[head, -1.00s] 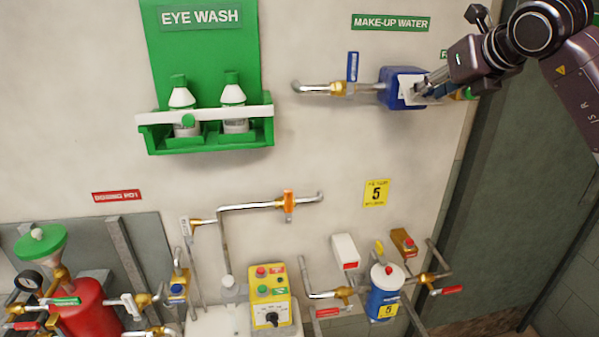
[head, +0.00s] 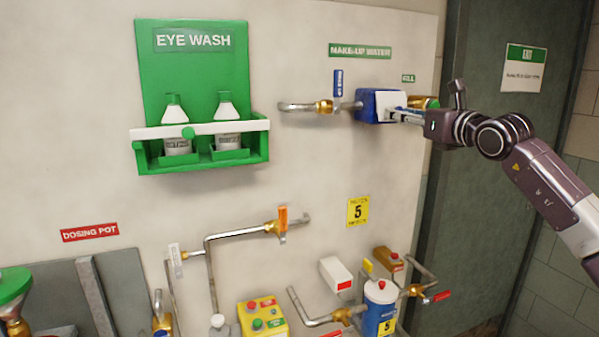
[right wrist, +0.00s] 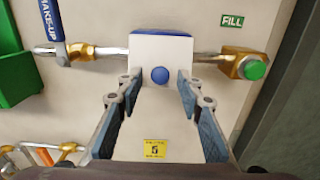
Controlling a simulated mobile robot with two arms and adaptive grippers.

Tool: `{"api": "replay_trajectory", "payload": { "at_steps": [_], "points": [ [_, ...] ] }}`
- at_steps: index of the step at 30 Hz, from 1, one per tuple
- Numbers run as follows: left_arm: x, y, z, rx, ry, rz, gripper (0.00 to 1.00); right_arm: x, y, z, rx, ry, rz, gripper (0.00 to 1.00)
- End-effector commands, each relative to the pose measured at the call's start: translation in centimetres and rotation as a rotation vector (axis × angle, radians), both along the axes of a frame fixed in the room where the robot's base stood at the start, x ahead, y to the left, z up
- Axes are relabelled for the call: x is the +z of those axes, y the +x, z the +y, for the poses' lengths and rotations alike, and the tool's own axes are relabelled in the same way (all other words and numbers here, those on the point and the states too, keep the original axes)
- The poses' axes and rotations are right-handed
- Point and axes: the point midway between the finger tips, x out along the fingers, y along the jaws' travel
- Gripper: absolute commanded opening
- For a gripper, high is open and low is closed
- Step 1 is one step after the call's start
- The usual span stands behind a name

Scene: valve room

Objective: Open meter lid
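The meter (head: 367,104) is a blue box on the pipe under the MAKE-UP WATER sign, with a white lid (head: 384,103) on its front. In the right wrist view the white lid (right wrist: 160,52) is seen face on, with a round blue spot (right wrist: 160,75) near its lower middle and a blue edge above; it looks closed. My right gripper (head: 402,115) is at the lid's lower right in the head view. In the right wrist view my right gripper (right wrist: 159,87) is open, its fingertips flanking the lid's lower part. I cannot tell if they touch it. My left gripper is not in view.
A blue-handled valve (head: 338,84) is left of the meter, and a brass fitting with a green cap (right wrist: 255,68) is right of it. The eye wash station (head: 200,95) hangs further left. Pipes and a blue canister (head: 380,305) stand below. The wall directly under the meter is clear.

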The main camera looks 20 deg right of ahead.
Motion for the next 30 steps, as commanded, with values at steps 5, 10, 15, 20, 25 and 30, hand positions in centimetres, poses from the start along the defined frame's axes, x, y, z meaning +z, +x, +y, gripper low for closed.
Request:
{"api": "replay_trajectory", "payload": {
  "at_steps": [5, 10, 15, 20, 25, 30],
  "points": [
    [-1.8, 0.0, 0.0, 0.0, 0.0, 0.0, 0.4, -0.4, -2.5, -0.4, 0.0, -0.002, -0.003, 0.34],
    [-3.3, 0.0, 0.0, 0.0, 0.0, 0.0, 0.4, -0.5, -5.3, -0.7, 0.0, -0.002, -0.002, 0.34],
    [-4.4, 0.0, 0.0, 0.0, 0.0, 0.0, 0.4, -0.7, -7.6, 0.0, 0.02, 0.004, 0.0, 0.34],
    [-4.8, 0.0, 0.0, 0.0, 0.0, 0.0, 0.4, -1.5, -6.7, 3.2, 0.098, 0.037, -0.014, 0.34],
    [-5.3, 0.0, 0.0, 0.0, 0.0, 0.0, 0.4, -2.5, -6.0, 6.3, 0.174, 0.073, -0.028, 0.34],
    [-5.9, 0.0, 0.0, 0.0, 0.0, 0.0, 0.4, -3.6, -5.6, 9.6, 0.255, 0.121, -0.044, 0.34]
  ]
}}
